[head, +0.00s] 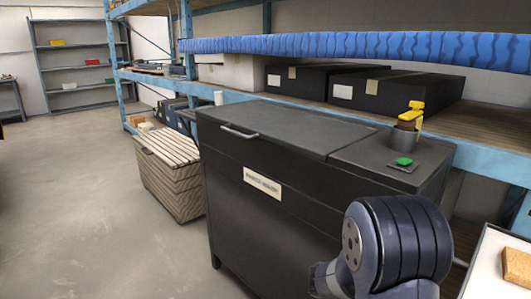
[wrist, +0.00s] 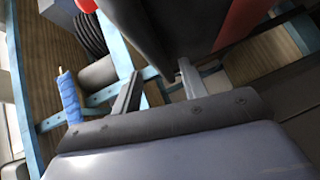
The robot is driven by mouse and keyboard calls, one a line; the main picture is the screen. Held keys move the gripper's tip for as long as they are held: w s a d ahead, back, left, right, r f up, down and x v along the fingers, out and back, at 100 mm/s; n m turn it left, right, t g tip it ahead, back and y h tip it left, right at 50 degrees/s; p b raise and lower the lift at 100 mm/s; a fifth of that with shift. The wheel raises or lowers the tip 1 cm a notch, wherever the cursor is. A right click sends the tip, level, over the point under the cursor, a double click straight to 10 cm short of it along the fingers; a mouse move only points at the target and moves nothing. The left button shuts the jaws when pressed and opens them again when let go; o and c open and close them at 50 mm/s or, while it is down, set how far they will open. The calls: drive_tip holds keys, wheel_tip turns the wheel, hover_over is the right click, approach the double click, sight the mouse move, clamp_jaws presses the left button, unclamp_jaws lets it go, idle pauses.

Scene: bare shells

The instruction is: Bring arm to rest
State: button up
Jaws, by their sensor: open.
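My gripper (wrist: 159,69) shows in the wrist view with its two fingers spread apart. I see nothing held between them. A dark surface lies beyond the fingertips, and shelf-like wood and blue bars show around it, tilted in this view. In the head view my dark, rounded arm link (head: 400,243) is at the lower right, in front of the black chest. The gripper itself is not visible in the head view.
A black chest (head: 260,215) with a closed lid stands ahead. A slatted crate (head: 170,180) stands left. Blue-framed shelving (head: 470,158) runs behind. Floor (head: 80,210) is clear at left.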

drive_tip(key=d, duration=0.4)
drive_tip(key=shift+s+d+f+b, duration=0.2)
drive_tip(key=shift+s+f+b, duration=0.05)
drive_tip(key=shift+f+b, duration=0.1)
drive_tip(key=shift+s+d+r+p, duration=0.1)
drive_tip(key=shift+d+r+p, duration=0.05)
drive_tip(key=shift+d+p, duration=0.2)
drive_tip(key=shift+s+d+p, duration=0.15)
drive_tip(key=shift+s+p, duration=0.1)
drive_tip(key=shift+p, duration=0.1)
drive_tip(key=shift+f, duration=0.2)
